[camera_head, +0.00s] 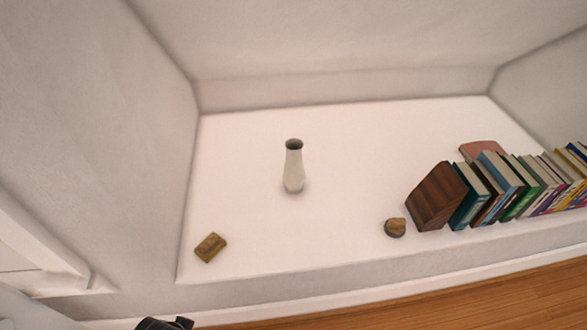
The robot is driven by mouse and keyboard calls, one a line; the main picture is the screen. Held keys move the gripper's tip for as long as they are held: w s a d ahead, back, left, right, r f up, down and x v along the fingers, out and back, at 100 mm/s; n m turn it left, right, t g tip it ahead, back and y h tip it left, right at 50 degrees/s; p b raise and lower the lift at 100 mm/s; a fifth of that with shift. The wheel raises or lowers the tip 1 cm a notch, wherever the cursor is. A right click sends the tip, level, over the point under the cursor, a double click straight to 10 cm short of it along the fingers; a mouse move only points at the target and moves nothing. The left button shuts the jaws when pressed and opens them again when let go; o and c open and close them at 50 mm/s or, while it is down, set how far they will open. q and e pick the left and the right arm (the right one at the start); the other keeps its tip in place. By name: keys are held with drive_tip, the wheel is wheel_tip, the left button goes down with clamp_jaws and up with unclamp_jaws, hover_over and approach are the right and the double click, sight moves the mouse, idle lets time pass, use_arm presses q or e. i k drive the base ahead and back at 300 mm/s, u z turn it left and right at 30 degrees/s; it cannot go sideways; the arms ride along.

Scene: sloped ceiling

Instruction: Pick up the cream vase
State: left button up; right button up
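The cream vase (293,171) stands upright on the white ledge (340,225), left of its middle. It has a narrow neck and a dark open mouth, and nothing touches it. A black part of my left gripper (166,324) shows at the bottom edge, in front of the ledge and well short of the vase. Its fingers are cut off by the frame, so I cannot tell whether it is open or shut. My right gripper is not in view.
A small brown-yellow block (210,247) lies near the ledge's front left. A small round wooden piece (395,228) sits front right, beside a dark wooden block (437,196) and a row of books (520,186). Walls enclose the back and left. The ledge around the vase is clear.

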sight(294, 174)
drive_tip(key=u, duration=0.35)
drive_tip(key=k, duration=0.45)
drive_tip(key=u, duration=1.25)
drive_tip(key=i, duration=0.7)
drive_tip(key=z, duration=0.7)
